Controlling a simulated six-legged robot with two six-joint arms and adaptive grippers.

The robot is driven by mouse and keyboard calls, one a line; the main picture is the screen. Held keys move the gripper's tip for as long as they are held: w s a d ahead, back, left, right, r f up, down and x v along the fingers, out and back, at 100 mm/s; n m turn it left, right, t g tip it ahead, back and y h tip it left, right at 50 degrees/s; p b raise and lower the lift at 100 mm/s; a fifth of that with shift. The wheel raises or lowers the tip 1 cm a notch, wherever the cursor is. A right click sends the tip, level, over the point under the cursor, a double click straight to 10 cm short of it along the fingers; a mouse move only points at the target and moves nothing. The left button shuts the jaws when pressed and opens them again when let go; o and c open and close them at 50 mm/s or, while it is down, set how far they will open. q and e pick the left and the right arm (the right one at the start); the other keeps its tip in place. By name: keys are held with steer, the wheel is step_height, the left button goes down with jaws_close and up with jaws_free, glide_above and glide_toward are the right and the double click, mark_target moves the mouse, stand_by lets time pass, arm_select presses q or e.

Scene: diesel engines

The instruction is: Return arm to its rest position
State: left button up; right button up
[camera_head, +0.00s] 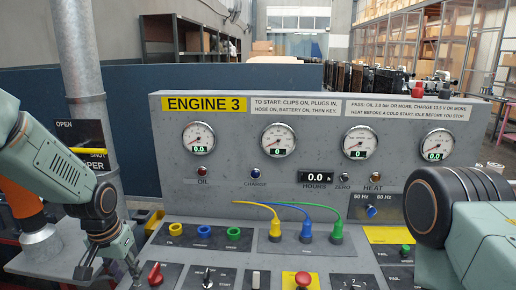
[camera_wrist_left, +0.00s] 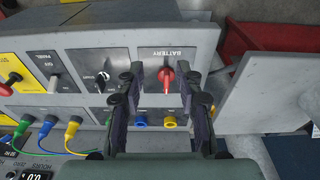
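My left arm comes in from the left in the head view. Its gripper (camera_head: 110,270) hangs low at the left end of the engine panel, fingers pointing down. In the left wrist view the two fingers (camera_wrist_left: 158,100) stand wide apart with nothing between their pads. The red battery switch (camera_wrist_left: 166,80) shows between them, on the panel beyond; it also shows in the head view (camera_head: 155,273), just right of the gripper. I see no contact with it. My right arm (camera_head: 450,215) fills the lower right of the head view, and its gripper is out of the picture.
The ENGINE 3 panel (camera_head: 300,105) carries several gauges reading near zero. Yellow, blue and green plugs (camera_head: 306,232) with cables stand in the middle. A red knob (camera_head: 302,280) is in front. A grey pipe (camera_head: 82,80) rises close behind my left arm.

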arm_select(q)
steer(key=s+d+f+n+t+b, duration=0.1)
steer(key=s+d+f+b, duration=0.2)
steer(key=f, duration=0.4)
steer(key=s+d+f+t+b, duration=0.2)
steer(key=s+d+f, duration=0.1)
steer(key=f, duration=0.4)
steer(key=s+d+f+g+b, duration=0.2)
steer(key=s+f+g+b, duration=0.2)
steer(key=s+f+b, duration=1)
steer(key=s+f, duration=0.9)
steer(key=s, duration=0.5)
steer(key=shift+s+f+g, duration=0.15)
steer(key=shift+f+g, duration=0.15)
steer(key=shift+a, duration=0.1)
